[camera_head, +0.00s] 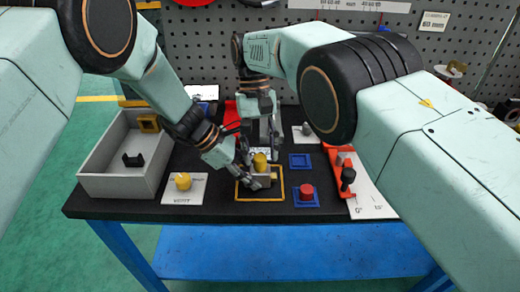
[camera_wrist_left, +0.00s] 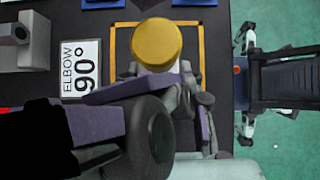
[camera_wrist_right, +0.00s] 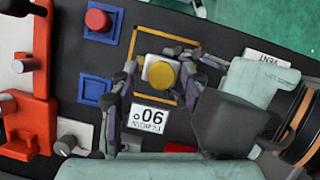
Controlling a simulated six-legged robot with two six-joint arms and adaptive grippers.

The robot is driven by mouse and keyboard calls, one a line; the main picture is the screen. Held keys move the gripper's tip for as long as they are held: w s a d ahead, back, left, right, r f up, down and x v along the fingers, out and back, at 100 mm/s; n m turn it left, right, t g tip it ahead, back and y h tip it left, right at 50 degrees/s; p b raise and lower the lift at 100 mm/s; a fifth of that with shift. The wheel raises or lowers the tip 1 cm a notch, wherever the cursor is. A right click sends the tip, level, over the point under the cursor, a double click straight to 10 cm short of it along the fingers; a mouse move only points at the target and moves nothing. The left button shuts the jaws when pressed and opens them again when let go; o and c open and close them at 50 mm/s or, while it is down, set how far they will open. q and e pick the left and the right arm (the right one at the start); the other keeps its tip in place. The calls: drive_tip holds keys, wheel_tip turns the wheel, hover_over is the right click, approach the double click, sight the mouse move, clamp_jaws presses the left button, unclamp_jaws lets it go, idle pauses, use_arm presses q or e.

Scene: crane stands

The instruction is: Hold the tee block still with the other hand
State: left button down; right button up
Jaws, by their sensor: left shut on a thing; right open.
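The tee block (camera_head: 262,180) is a pale block with a round yellow cap (camera_head: 260,162) on top. It sits within a yellow square outline on the black bench top. My left gripper (camera_head: 256,180) is shut on the block from the left. The left wrist view shows the yellow cap (camera_wrist_left: 156,44) standing above the fingers, which hide most of the block. My right gripper (camera_head: 266,145) is open, above and behind the block. In the right wrist view its fingers point toward the block (camera_wrist_right: 160,72) from either side; I cannot tell whether they touch it.
A grey bin (camera_head: 125,160) holding a black part and a yellow part stands at the left. A yellow knob on a "VENT" card (camera_head: 184,185) is left of the outline. A red button (camera_head: 306,192), a blue square (camera_head: 300,161) and a red fixture (camera_head: 340,170) are to the right.

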drive_tip(key=shift+s, duration=0.2)
drive_tip(key=shift+c, duration=0.7)
drive_tip(key=m+y, duration=0.2)
drive_tip(key=m, duration=0.3)
drive_tip(key=shift+d, duration=0.15)
drive_tip(key=m+y, duration=0.1)
drive_tip(key=m, duration=0.2)
drive_tip(key=m+y, duration=0.1)
drive_tip(key=m, duration=0.1)
drive_tip(key=shift+m+t, duration=0.4)
drive_tip(key=m+t+y, duration=0.1)
drive_tip(key=m, duration=0.3)
drive_tip(key=m+t, duration=0.1)
drive_tip(key=m, duration=0.2)
drive_tip(key=m+t, duration=0.1)
drive_tip(key=m, duration=0.1)
drive_tip(key=shift+m+y, duration=0.3)
drive_tip(key=shift+m, duration=0.1)
drive_tip(key=shift+r, duration=0.1)
drive_tip(key=shift+a, duration=0.35)
